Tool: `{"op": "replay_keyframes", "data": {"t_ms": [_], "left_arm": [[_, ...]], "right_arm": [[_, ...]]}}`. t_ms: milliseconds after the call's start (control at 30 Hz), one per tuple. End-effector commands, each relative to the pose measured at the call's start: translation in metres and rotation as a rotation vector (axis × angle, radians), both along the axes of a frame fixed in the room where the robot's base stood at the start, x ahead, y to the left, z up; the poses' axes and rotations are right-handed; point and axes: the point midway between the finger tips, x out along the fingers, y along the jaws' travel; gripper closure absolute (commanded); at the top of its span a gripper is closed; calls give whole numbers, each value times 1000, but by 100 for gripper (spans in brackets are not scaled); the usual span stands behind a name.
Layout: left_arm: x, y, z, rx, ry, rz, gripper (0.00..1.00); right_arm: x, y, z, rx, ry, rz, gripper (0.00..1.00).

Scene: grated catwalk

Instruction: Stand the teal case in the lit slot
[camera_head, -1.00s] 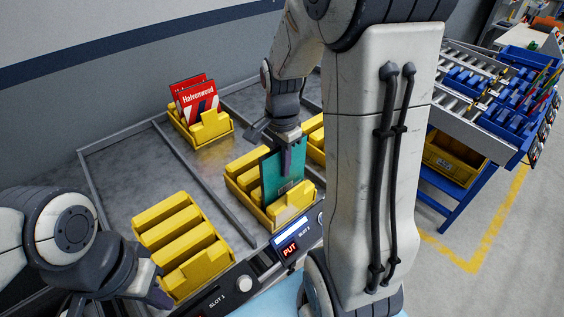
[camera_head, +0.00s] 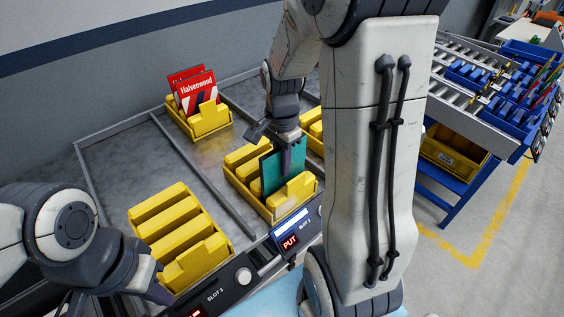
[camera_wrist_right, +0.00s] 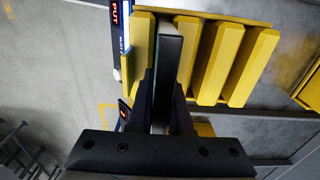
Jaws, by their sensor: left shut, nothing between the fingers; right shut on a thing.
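The teal case (camera_head: 270,174) stands upright between yellow dividers of the slot 2 rack (camera_head: 246,187), its lower part hidden by the rack's front. The slot 2 display (camera_head: 289,243) is lit and reads PUT. My right gripper (camera_head: 290,147) is shut on the upper part of the case. In the right wrist view, the gripper (camera_wrist_right: 162,110) reaches down around the case's narrow edge (camera_wrist_right: 152,85) beside the yellow dividers. My left gripper (camera_head: 150,284) is shut and empty near the slot 1 rack (camera_head: 181,235).
A yellow rack with red Halvenwood cases (camera_head: 192,92) stands at the back left. Another yellow rack (camera_head: 313,132) is partly hidden behind my right arm. Metal rails (camera_head: 205,180) divide the grey table. A blue cart with rollers (camera_head: 470,100) stands at the right.

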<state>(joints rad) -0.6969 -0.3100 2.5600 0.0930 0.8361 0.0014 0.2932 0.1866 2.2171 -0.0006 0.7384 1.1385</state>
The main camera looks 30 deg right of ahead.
Motion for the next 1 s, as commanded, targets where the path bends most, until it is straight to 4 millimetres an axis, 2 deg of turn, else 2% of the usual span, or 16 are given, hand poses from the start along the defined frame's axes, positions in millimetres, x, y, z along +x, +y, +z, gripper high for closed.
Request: {"op": "replay_keyframes", "data": {"t_ms": [167, 200, 267, 500, 567, 833, 1000], "left_arm": [[0, 0, 0, 0, 0, 0, 100], [0, 0, 0, 0, 0, 0, 100], [0, 0, 0, 0, 0, 0, 100], [0, 0, 0, 0, 0, 0, 100], [0, 0, 0, 0, 0, 0, 100], [0, 0, 1, 0, 0, 0, 100], [0, 0, 8, 0, 0, 0, 100]], "right_arm": [[0, 0, 0, 0, -1, 0, 100], [0, 0, 0, 0, -1, 0, 71], [0, 0, 0, 0, -1, 0, 48], [0, 0, 0, 0, -1, 0, 48], [0, 0, 0, 0, 0, 0, 25], [0, 0, 1, 0, 0, 0, 23], [0, 0, 9, 0, 0, 0, 23]]}}
